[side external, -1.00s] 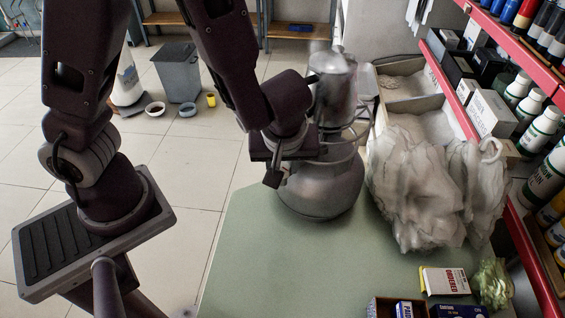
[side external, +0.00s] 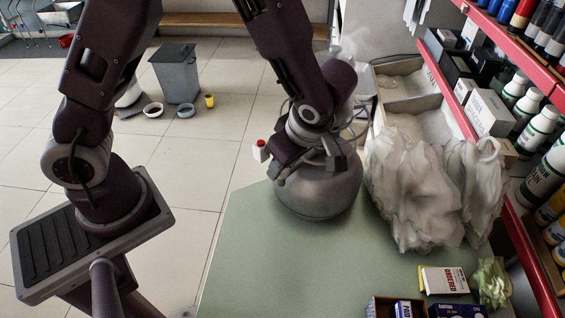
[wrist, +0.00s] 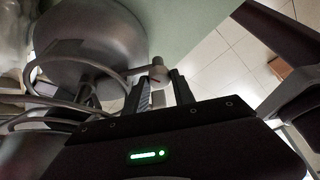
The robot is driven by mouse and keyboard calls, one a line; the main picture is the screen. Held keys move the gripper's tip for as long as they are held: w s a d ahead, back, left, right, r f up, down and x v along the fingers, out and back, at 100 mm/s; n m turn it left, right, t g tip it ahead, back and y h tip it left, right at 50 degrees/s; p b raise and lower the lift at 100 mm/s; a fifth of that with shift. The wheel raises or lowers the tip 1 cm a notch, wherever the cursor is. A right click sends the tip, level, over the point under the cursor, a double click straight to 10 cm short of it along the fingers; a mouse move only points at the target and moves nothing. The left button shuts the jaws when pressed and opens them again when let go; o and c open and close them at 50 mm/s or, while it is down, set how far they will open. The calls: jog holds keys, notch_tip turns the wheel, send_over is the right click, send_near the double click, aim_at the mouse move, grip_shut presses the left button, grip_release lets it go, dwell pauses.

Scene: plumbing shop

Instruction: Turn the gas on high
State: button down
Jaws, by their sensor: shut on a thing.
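A grey, rounded gas bottle (side external: 318,197) stands on the green table. It fills the upper left of the wrist view (wrist: 90,40). In the side view my gripper (side external: 284,172) is against the left of the bottle's upper part, and my arm hides the bottle's top and the knob. A hose (wrist: 65,78) curves beside the bottle.
A crumpled plastic bag (side external: 415,190) stands close right of the bottle. Boxes (side external: 445,281) lie at the table's front right. A red-edged shelf (side external: 470,110) runs along the right. A small red-topped white thing (side external: 261,151) shows left of my gripper. The table's (side external: 250,250) front left is clear.

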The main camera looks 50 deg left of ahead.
jog(key=shift+n+g, duration=0.3)
jog(key=shift+n, duration=0.3)
jog(key=c, duration=1.1)
grip_release()
